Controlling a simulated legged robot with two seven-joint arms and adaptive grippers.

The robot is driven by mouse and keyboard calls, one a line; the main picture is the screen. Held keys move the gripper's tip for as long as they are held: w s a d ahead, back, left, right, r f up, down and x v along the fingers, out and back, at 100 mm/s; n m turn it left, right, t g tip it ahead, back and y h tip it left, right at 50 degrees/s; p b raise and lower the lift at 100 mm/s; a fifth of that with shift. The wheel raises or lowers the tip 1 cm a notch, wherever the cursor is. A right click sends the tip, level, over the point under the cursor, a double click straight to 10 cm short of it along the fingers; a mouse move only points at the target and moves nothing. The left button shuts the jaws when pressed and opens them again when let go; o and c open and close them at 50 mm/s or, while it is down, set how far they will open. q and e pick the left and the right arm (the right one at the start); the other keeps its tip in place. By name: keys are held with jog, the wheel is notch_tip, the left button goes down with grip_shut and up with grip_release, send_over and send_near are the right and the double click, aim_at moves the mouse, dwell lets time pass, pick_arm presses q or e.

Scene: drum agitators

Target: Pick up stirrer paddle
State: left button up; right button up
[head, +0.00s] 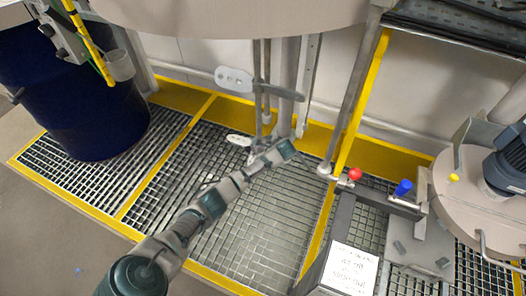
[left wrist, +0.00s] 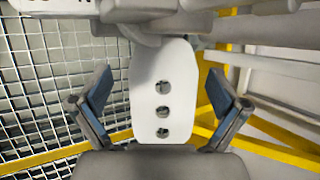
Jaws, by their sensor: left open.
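A pale stirrer paddle (left wrist: 163,75) with three holes in a row shows in the left wrist view, hanging below a horizontal shaft or hub. My left gripper (left wrist: 160,95) is open, with one finger on each side of the paddle and a visible gap to both. In the head view my left gripper (head: 281,152) is low by the agitator shafts (head: 266,80). One pale paddle (head: 234,80) sticks out from the shafts higher up, and another (head: 238,140) sits lower, close to my gripper. I cannot tell for sure which one is between the fingers. My right gripper is not in view.
A dark blue drum (head: 85,95) stands at the left on the grating (head: 255,225). Yellow rails (head: 362,100) and a grey post are right of the shafts. A panel with red (head: 355,174) and blue (head: 404,187) knobs and a motor-topped vessel (head: 485,185) stand at the right.

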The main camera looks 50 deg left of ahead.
pick_arm(q)
jog(key=shift+a, duration=0.1)
jog(key=shift+r, duration=0.3)
jog(key=c, duration=1.9)
jog(key=shift+o, duration=0.2)
